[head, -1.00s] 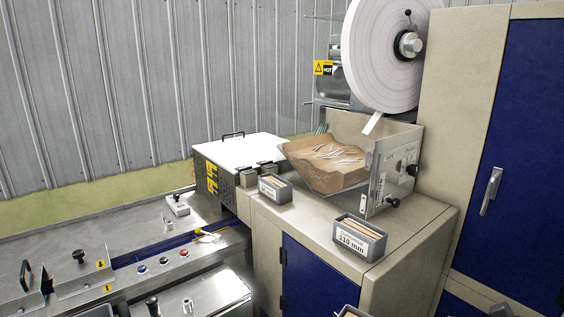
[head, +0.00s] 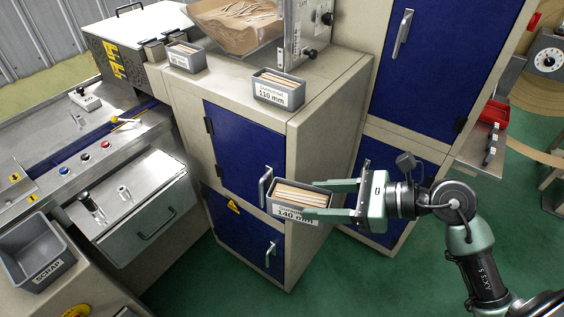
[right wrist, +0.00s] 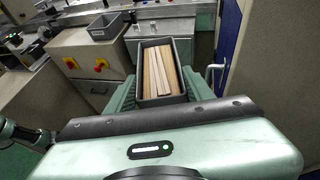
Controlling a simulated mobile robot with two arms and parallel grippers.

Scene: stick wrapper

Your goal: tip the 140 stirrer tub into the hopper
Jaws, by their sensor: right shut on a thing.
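The grey 140 mm tub (head: 284,210) is full of pale wooden sticks and is held roughly upright in front of the blue cabinet doors. My right gripper (head: 316,199) is shut on it, one finger along each side. In the right wrist view the tub (right wrist: 163,101) sits between the fingers, its sticks lying lengthwise. The hopper (head: 238,38), a brown-lined bin with loose sticks in it, stands on the cabinet top at the upper edge, partly cut off. The tub is lower than the hopper and well apart from it.
A 110 mm tub (head: 279,96) and a smaller-looking tub (head: 187,65) stand on the cabinet top before the hopper. Door handles (head: 265,187) stick out close to the held tub. A scrap bin (head: 38,262) is at lower left. Green floor is open below.

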